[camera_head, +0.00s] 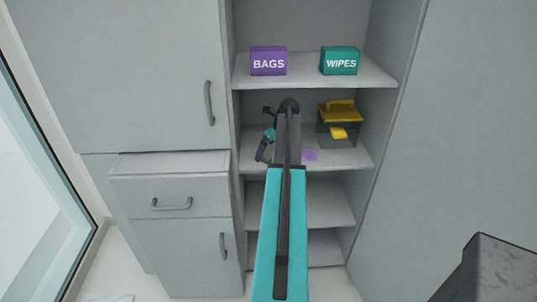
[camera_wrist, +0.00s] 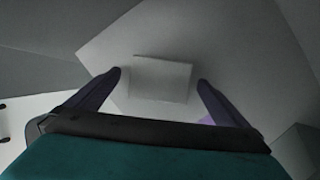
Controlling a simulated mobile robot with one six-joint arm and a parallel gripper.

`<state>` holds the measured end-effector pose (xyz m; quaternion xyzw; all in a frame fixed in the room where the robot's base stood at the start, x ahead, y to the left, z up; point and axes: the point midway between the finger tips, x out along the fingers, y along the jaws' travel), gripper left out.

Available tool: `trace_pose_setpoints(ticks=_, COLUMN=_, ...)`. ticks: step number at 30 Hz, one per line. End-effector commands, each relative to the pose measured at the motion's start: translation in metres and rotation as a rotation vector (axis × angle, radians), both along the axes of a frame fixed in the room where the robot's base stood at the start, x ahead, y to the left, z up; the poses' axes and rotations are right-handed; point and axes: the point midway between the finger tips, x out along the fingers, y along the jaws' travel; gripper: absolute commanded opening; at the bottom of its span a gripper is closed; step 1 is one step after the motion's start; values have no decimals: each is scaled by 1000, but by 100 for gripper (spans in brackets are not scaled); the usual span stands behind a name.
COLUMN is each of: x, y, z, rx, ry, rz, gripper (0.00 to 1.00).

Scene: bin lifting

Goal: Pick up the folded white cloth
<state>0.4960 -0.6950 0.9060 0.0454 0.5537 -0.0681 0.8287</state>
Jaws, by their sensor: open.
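The folded white cloth (camera_wrist: 162,78) shows in the wrist view as a pale flat rectangle on a light grey surface. My gripper (camera_wrist: 159,79) is open, with one purple finger on each side of the cloth. Gaps show between both fingertips and the cloth's side edges. I cannot tell how high the fingers are above the surface. In the head view my arm reaches into the open cupboard at the middle shelf and hides the cloth.
A purple BAGS box (camera_head: 268,61) and a teal WIPES box (camera_head: 340,61) stand on the shelf above. A dark container with a yellow top (camera_head: 340,124) stands right of my arm. A small purple patch (camera_head: 309,155) lies near it. Closed cabinet doors (camera_head: 150,75) flank the left.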

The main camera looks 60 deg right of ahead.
Motion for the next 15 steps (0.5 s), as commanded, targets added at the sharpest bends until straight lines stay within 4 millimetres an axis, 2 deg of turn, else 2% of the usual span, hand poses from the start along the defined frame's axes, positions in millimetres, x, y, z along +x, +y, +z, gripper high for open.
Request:
trace_pose_setpoints(ticks=14, x=-1, y=0, z=0, rx=0, ry=0, rz=-1, gripper=100)
trace_pose_setpoints(ticks=15, x=-1, y=0, z=0, rx=0, ry=0, rz=-1, gripper=97)
